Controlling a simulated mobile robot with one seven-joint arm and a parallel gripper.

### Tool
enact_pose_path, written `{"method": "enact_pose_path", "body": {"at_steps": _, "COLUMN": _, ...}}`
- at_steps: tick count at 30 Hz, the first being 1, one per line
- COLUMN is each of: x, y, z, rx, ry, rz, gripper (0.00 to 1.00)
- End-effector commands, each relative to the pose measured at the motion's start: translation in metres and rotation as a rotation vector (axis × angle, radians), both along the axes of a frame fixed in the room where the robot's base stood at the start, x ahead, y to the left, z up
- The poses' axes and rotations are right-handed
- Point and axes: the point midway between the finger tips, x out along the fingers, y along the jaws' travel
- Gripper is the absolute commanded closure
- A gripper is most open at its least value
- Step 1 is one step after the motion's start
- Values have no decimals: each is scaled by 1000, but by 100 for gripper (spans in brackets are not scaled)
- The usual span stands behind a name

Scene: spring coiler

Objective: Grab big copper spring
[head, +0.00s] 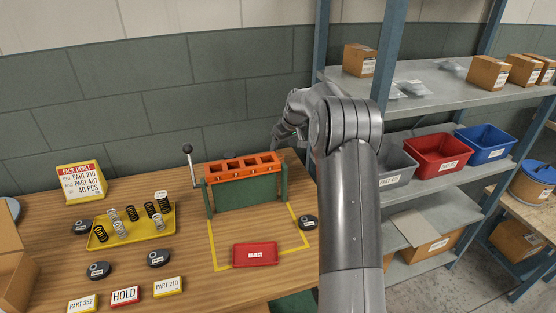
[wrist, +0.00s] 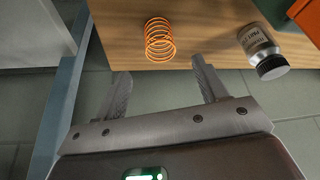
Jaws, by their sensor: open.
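A big copper spring (wrist: 159,40) stands on the wooden bench top near its edge, in the wrist view. It is a bright orange open coil. My gripper (wrist: 160,82) is open and empty, with its two fingers apart. The spring lies beyond the fingertips, roughly between their lines, and is not touched. In the head view my gripper (head: 278,133) is at the right rear of the bench, partly hidden by my arm. The copper spring is not visible in the head view.
A labelled bottle with a dark cap (wrist: 263,52) is right of the spring. A blue shelf post (wrist: 68,95) is close on the left. The orange-topped coiler (head: 243,170) stands left of my gripper. A yellow tray (head: 130,232) holds several small springs.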

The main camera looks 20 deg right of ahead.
Motion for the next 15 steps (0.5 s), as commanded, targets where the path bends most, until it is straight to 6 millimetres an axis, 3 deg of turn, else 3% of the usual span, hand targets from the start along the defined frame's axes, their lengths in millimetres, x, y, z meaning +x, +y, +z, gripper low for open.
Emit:
{"method": "enact_pose_path", "body": {"at_steps": 6, "x": 12, "y": 5, "z": -33, "rx": 0, "ry": 2, "rz": 0, "gripper": 34}}
{"method": "enact_pose_path", "body": {"at_steps": 15, "x": 21, "y": 9, "z": -59, "rx": 0, "ry": 3, "rz": 0, "gripper": 34}}
